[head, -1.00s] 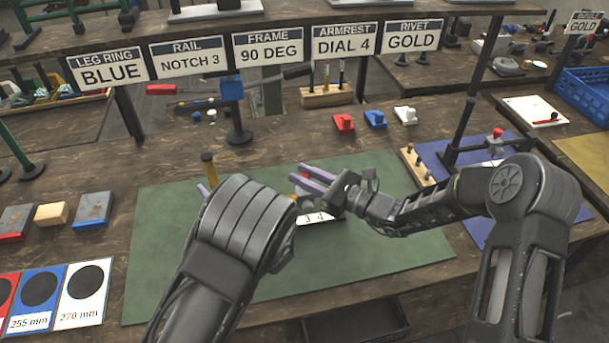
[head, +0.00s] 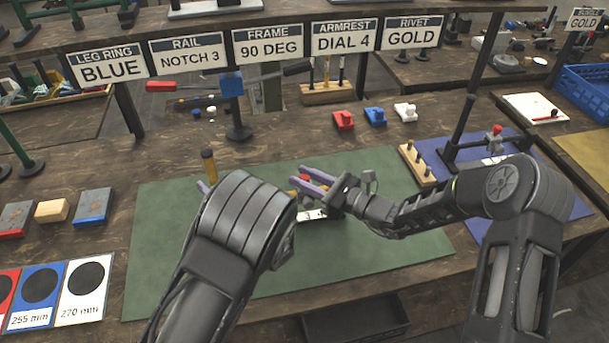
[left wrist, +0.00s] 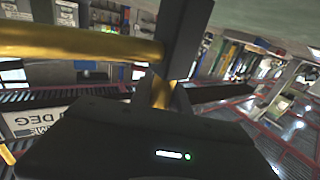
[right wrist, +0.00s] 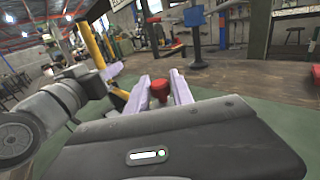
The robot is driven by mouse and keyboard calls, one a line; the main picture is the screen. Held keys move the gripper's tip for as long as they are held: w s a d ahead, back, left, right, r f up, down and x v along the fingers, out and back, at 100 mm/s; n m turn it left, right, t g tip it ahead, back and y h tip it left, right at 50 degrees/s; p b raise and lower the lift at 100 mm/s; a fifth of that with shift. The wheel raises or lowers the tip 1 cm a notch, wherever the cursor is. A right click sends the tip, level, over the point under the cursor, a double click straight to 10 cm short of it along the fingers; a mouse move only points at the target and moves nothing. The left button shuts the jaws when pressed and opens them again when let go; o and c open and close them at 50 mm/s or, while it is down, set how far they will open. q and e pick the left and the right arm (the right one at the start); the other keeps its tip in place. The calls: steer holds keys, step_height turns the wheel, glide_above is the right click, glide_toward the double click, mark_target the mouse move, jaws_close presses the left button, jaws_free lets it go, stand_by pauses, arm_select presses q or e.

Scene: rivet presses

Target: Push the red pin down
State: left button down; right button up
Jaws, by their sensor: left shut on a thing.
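The red pin (right wrist: 158,90) stands between the two lavender fingers of my right gripper (right wrist: 158,84) in the right wrist view. The fingers are apart, one on each side of it; I cannot tell whether they touch it. In the head view the red pin (head: 305,178) shows only as a small red patch by the right gripper (head: 304,184), over the green mat (head: 390,240). My left gripper (head: 203,188) is shut on a gold rod (head: 208,163), which also crosses the left wrist view (left wrist: 80,40). My left forearm hides most of that gripper and what is below.
A white numbered label (head: 312,214) sits under the right gripper, partly covered. Red (head: 343,121), blue (head: 375,118) and white (head: 405,113) blocks stand behind the mat. A wooden pin block (head: 417,165) and a press post (head: 460,130) stand to the right. The mat's front is clear.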

steer(key=o, duration=0.4)
steer(key=v, duration=1.2)
arm_select(q)
steer(key=c, duration=1.2)
jaws_free()
steer(key=shift+o, duration=0.2)
steer(key=v, duration=1.2)
